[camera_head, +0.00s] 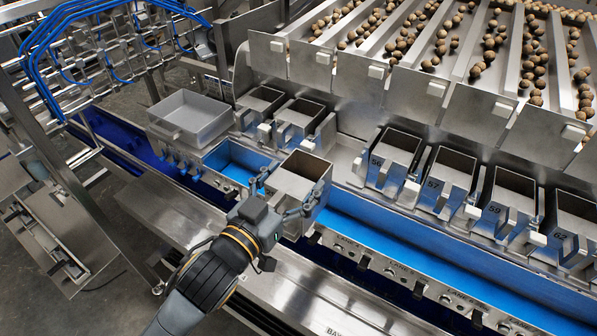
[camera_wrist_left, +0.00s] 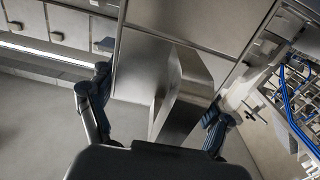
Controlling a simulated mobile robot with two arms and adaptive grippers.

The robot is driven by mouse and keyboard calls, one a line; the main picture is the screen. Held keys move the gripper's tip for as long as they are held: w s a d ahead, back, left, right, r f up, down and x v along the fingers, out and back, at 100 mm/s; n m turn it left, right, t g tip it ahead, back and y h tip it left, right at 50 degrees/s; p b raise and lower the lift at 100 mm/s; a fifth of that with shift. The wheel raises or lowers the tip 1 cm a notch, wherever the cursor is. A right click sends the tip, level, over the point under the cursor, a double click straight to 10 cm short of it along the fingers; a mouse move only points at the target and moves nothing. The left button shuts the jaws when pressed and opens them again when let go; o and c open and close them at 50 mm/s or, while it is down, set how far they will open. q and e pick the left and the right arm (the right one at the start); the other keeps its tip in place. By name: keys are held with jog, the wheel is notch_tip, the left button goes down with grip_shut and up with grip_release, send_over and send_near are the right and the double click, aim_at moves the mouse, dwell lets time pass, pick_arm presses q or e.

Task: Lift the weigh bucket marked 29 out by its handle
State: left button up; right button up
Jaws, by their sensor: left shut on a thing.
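My left gripper (camera_head: 284,193) is shut on a steel weigh bucket (camera_head: 306,166), with one dark finger on either side of its front part. The bucket is open at the top, roughly upright, and sits forward of the bucket row, over the blue trough. Its number is not visible, so I cannot read whether it is 29. In the left wrist view, the gripper (camera_wrist_left: 155,112) has its fingers on both sides of a bent steel piece (camera_wrist_left: 188,92) of the bucket. My right gripper is in neither view.
Buckets marked 56 (camera_head: 398,150), 57 (camera_head: 445,183) and 59 (camera_head: 507,204) stand to the right. Two more small buckets (camera_head: 298,117) sit behind. A translucent tray (camera_head: 190,118) lies at left. The blue trough (camera_head: 400,230) runs along the front. Potatoes fill chutes at the back.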

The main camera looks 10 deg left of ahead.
aim_at(276, 199)
pick_arm(q)
jog(key=shift+v, duration=2.65)
jog(key=p+v, duration=0.4)
jog(key=v, duration=0.2)
jog(key=shift+s, duration=0.15)
